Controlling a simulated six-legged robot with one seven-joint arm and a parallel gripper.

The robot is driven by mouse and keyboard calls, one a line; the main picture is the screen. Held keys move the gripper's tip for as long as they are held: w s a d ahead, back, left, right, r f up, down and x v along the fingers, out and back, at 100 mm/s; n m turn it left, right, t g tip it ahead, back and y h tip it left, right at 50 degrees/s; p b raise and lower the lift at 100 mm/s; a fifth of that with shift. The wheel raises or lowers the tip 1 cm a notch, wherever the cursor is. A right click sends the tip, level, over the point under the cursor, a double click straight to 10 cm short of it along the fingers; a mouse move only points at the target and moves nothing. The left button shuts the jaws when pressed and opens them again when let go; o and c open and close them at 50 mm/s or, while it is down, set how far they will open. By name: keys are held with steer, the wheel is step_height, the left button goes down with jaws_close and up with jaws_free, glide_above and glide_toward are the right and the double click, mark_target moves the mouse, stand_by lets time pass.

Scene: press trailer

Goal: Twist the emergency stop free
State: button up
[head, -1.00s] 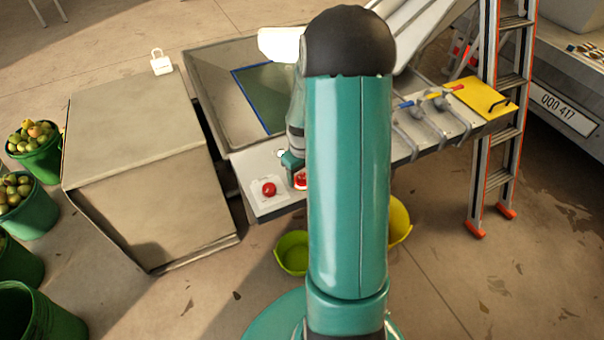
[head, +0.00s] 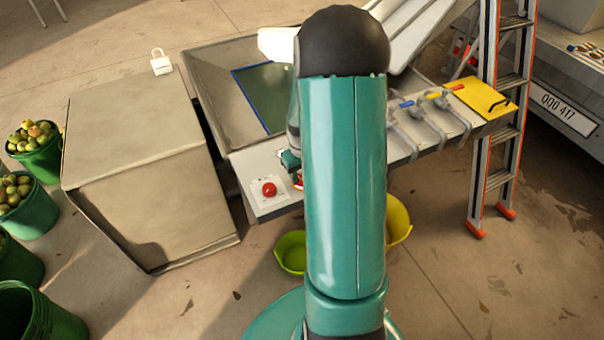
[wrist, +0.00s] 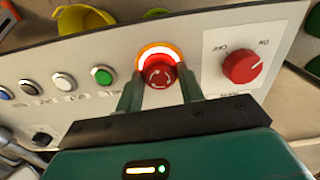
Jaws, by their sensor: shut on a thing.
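The emergency stop (wrist: 159,73) is a red round button with pale arrows on its face and a lit orange-white ring around its base. It is set in the grey control panel (wrist: 200,60). My gripper (wrist: 159,85) is shut on it, one finger at each side, with the button face showing between them. In the head view only a red sliver of the emergency stop (head: 299,184) shows beside my arm, and my gripper (head: 290,160) is partly hidden behind the arm.
A red selector knob (wrist: 242,67) sits right of the emergency stop in the wrist view. A green button (wrist: 102,75) and several others line the left. A ladder (head: 488,120) stands at right, and a large box (head: 140,140) at left.

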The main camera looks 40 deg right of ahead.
steer(key=m, duration=0.6)
steer(key=shift+m, duration=0.3)
stand_by(0.4)
steer(key=o, duration=1)
step_height(320, 180, up, 14)
steer(key=shift+f, duration=0.1)
